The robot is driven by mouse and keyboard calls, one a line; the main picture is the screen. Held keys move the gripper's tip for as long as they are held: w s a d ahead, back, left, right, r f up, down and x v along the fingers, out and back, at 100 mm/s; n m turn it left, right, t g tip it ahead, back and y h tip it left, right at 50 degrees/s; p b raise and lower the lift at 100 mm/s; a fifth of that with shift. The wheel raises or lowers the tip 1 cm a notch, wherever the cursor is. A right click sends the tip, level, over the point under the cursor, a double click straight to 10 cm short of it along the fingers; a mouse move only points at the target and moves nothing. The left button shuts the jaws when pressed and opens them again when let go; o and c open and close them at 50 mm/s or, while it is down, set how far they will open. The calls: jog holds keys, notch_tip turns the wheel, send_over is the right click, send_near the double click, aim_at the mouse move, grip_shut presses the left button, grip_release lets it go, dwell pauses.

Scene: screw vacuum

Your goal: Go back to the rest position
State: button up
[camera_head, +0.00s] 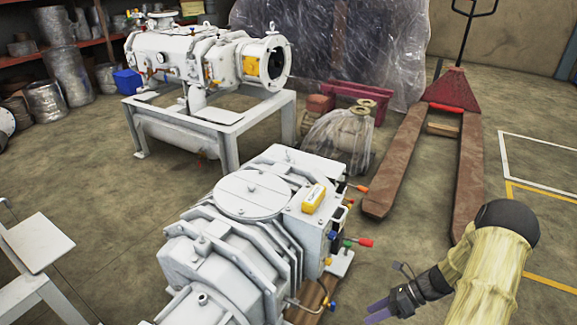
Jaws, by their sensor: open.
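My gripper (378,311) is at the lower right, at the end of my arm. Its purple fingers point left and are spread apart with nothing visible between them. It is to the right of the near white vacuum machine (235,245) and apart from it in the picture. The machine has a round lid on top, a yellow box (313,198) and several coloured handles, among them a red one (364,242) on its right side. Its lower front is cut off by the picture edge.
A second white machine (200,62) stands on a white frame at the back left. A red pallet jack (466,150) stands at the back right. A plastic-wrapped item (340,138) and a red crate (352,92) are behind. Floor at the right is clear. A white chair-like frame (35,243) is at left.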

jog(key=s+a+r+n+t+h+p, duration=0.1)
jog(key=s+a+r+n+h, duration=0.2)
jog(key=r+n, duration=0.55)
jog(key=s+a+r+n+t+h+p, duration=0.1)
jog(key=s+a+r+n+t+h, duration=0.2)
jog(key=r+n, duration=0.55)
jog(key=s+a+r+n+h+p, duration=0.1)
jog(key=a+r+n+h, duration=0.3)
jog(key=r+n, duration=0.45)
notch_tip(320, 180, up, 37)
jog(key=d+h+p, duration=0.1)
jog(key=p, duration=3.6)
jog(key=shift+r+n, duration=0.2)
jog(key=shift+n, duration=0.15)
jog(key=shift+s, duration=0.1)
